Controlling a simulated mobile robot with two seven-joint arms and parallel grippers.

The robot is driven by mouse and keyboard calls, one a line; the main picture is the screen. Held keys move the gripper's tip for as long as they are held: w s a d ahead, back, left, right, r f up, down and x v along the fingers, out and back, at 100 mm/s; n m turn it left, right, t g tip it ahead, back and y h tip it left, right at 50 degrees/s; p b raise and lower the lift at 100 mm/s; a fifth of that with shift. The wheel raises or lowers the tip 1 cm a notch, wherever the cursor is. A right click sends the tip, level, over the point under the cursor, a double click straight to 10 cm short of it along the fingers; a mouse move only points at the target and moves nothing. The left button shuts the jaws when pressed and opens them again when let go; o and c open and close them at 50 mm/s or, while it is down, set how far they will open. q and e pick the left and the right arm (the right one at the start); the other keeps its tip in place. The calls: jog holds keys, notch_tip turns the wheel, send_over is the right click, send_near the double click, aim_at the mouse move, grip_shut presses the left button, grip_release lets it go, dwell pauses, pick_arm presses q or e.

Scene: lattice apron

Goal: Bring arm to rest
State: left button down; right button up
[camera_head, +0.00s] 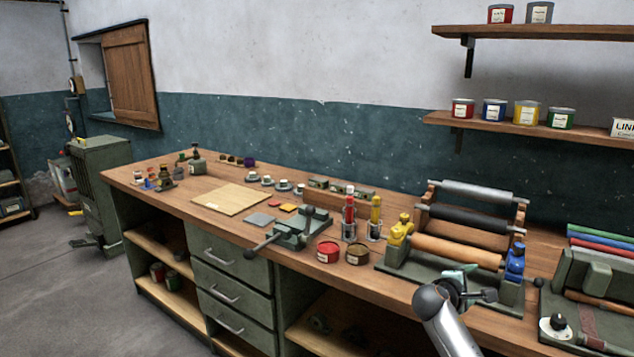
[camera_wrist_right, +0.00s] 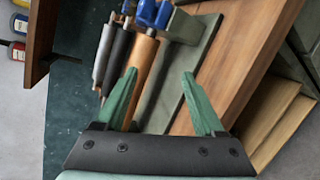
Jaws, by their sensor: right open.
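My right gripper (camera_head: 462,280) is in front of the roller rack at the right part of the workbench in the head view. In the right wrist view its two green fingers (camera_wrist_right: 157,88) stand wide apart with nothing between them. Beyond the fingers lie the rack's tan roller (camera_wrist_right: 138,68) and green base (camera_wrist_right: 185,75). Whether the gripper touches the rack cannot be told. My left gripper is not in view.
The wooden workbench (camera_head: 165,178) holds the roller rack (camera_head: 455,250), a vise-like clamp (camera_head: 300,230), red and dark tins (camera_head: 328,252), a flat board (camera_head: 230,198) and a green press (camera_head: 590,290). Wall shelves (camera_head: 530,128) hold paint tins. Floor at left is open.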

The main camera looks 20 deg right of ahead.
jog(key=w+a+t+y, duration=0.2)
jog(key=w, duration=0.1)
jog(key=w+a+m, duration=0.1)
jog(key=shift+w+a+f+t+y, duration=0.2)
jog(key=shift+w+f+t+y, duration=0.05)
jog(key=shift+f+t+y, duration=0.15)
jog(key=w+a+r+m+t+y, duration=0.2)
jog(key=w+a+m+t+y, duration=0.15)
jog(key=a, duration=0.35)
jog(key=w+a+r+m+t+y, duration=0.1)
jog(key=w+a+m+t+y, duration=0.25)
jog(key=a+y, duration=0.2)
jog(key=s+a+f+n+g+y, duration=0.1)
jog(key=s+a+f, duration=0.35)
jog(key=f, duration=0.25)
jog(key=s+a+f+g, duration=0.1)
jog(key=s+a+f, duration=0.2)
jog(key=s+f, duration=0.3)
jog(key=s+a+f+g+y, duration=0.1)
jog(key=s+a+f, duration=0.2)
jog(key=s, duration=0.7)
jog(key=s+a+f+g, duration=0.2)
jog(key=s+a+f, duration=0.2)
jog(key=s+f, duration=0.4)
jog(key=s+a+f+g+y, duration=0.1)
jog(key=s+a+f, duration=0.3)
jog(key=s, duration=0.8)
jog(key=shift+f+m+g+y, duration=0.3)
jog(key=shift+f+g, duration=0.1)
jog(key=shift+f, duration=0.4)
